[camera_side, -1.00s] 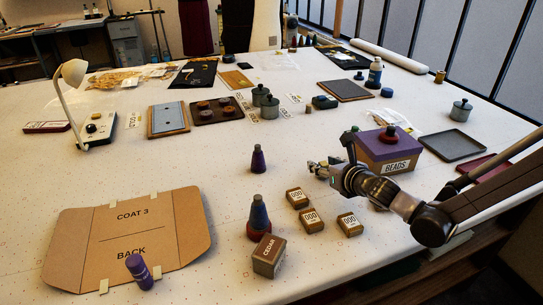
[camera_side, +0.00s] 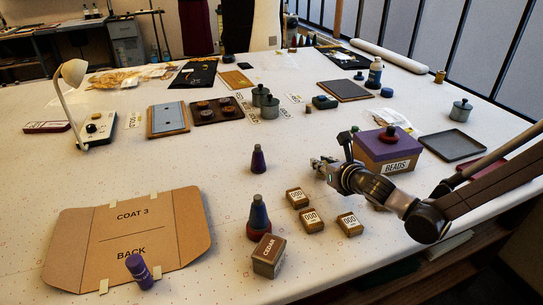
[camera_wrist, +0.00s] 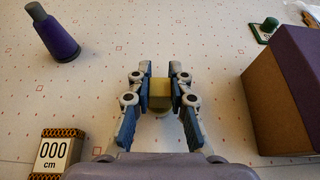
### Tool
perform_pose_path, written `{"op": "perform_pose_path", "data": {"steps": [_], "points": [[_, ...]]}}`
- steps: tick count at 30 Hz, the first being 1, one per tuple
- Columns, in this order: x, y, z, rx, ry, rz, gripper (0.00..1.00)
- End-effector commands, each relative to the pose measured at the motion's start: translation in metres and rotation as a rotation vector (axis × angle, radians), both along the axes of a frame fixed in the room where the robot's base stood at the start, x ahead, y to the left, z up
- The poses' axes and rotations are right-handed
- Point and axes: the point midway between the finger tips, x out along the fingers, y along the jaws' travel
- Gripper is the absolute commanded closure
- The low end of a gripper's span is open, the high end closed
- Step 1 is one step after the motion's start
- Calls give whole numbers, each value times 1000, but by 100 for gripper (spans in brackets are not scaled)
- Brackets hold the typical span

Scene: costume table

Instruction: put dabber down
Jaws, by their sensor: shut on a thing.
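My gripper (camera_wrist: 160,90) is shut on a small yellowish block-shaped piece, which I take to be the dabber (camera_wrist: 160,88). A pale rounded end shows just below it in the wrist view. My gripper also shows in the side view (camera_side: 319,164), in front of and left of the purple-lidded BEADS box. There the dabber is too small and covered by the fingers to make out. I cannot tell whether its lower end touches the white table (camera_side: 230,185).
The BEADS box (camera_side: 392,167) stands close on the right, also in the wrist view (camera_wrist: 285,90). A purple cone (camera_side: 258,160) stands to the left. Small 000 boxes (camera_side: 309,220) and a CEDAR box (camera_side: 268,257) are nearer. Between cone and gripper the table is bare.

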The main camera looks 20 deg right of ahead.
Motion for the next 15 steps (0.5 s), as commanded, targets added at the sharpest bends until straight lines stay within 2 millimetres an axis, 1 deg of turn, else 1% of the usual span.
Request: {"op": "perform_pose_path", "data": {"steps": [5,8,12,13,15], "points": [[0,0,8,0,0,0,100],[0,0,17,0,0,1,100],[0,0,38,0,0,1,100],[-1,-2,43,0,0,0,100],[-6,-21,51,2,0,-5,100]]}}
